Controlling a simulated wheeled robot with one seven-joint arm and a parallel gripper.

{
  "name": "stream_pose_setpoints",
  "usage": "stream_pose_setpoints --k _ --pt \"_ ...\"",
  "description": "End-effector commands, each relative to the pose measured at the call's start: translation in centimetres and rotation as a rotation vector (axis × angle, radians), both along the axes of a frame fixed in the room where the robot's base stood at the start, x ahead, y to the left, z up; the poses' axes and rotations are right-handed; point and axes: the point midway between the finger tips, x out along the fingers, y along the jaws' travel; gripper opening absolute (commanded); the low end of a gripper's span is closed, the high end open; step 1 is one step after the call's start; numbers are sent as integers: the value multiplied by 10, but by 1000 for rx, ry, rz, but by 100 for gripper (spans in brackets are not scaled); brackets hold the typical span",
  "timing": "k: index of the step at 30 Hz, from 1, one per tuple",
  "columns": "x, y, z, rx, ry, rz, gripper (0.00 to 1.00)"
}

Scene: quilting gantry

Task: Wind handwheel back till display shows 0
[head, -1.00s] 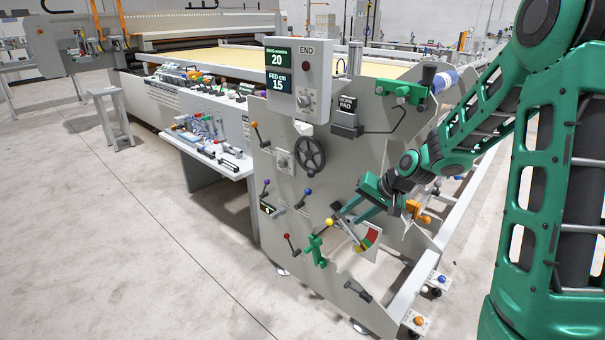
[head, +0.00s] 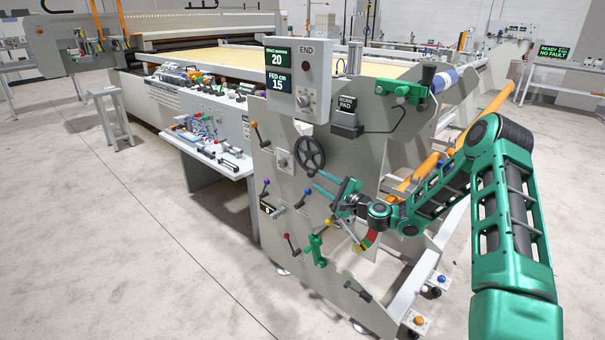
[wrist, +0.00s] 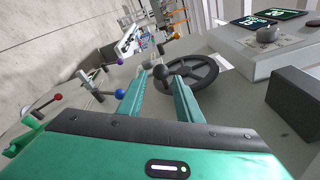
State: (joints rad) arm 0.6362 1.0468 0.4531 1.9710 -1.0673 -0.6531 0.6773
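The dark spoked handwheel (head: 309,154) is on the grey end panel, below the END control box. It also shows in the wrist view (wrist: 193,72), just past the fingers. Its dark knob (wrist: 160,71) appears between the two fingertips; I cannot tell whether they touch it. My gripper (head: 318,181) has its green fingers below and right of the wheel in the head view. In the wrist view the gripper (wrist: 160,82) is open, with a clear gap between the fingers.
The END box (head: 314,80) and a work pad box (head: 346,120) sit above the wheel. Levers with purple (head: 266,182), blue (head: 307,191) and red (head: 286,236) knobs are on the panel below. A tool shelf (head: 236,170) stands to the left.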

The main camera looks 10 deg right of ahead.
Motion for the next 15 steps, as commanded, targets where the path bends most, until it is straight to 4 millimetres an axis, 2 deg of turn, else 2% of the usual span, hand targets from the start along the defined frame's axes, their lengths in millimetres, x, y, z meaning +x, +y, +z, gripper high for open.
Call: stream_pose_setpoints --k 5,15 --pt "16 9 1 4 -4 -1 32" --pt "69 34 0 1 -3 -1 32"
